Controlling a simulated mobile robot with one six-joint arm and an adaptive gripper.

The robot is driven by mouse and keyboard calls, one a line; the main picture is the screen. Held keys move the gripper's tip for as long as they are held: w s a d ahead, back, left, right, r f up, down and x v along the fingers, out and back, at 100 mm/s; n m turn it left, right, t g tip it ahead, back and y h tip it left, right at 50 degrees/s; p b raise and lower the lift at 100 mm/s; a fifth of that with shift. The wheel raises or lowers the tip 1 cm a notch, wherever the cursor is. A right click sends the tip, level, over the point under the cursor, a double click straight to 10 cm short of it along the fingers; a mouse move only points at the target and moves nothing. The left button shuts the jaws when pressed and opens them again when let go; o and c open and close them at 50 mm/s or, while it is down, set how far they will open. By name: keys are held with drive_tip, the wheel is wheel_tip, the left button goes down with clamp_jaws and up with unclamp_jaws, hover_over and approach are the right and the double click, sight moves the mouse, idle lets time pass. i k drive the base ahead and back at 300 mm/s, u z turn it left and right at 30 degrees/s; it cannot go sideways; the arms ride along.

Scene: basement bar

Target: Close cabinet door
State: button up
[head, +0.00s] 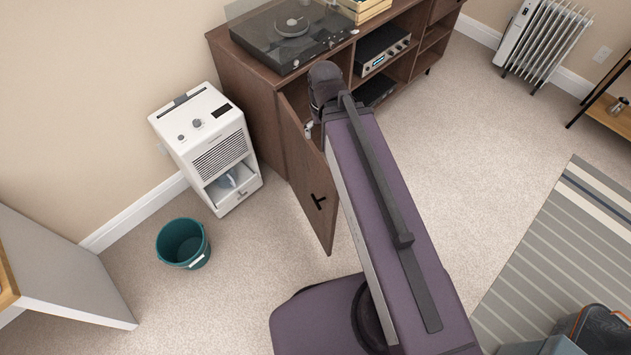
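The brown wooden cabinet (248,105) stands against the back wall. Its left door (300,178) is swung open toward me, with a black T-shaped handle (318,201) near its lower free edge. My purple arm reaches up from the bottom of the head view and passes just right of the door, covering part of the cabinet front. The arm's far end is near the cabinet's open front. My gripper's fingers are hidden. I cannot tell whether the arm touches the door.
A turntable (291,30) sits on the cabinet, and an amplifier (382,50) is on a shelf. Left of the door are a white dehumidifier (207,140) and a teal bucket (183,243). A radiator (548,42) stands at right. Carpet (240,300) is clear before the door.

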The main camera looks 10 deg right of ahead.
sight(310, 180)
drive_tip(key=z, duration=0.9)
drive_tip(key=k, duration=0.65)
drive_tip(key=u, duration=0.65)
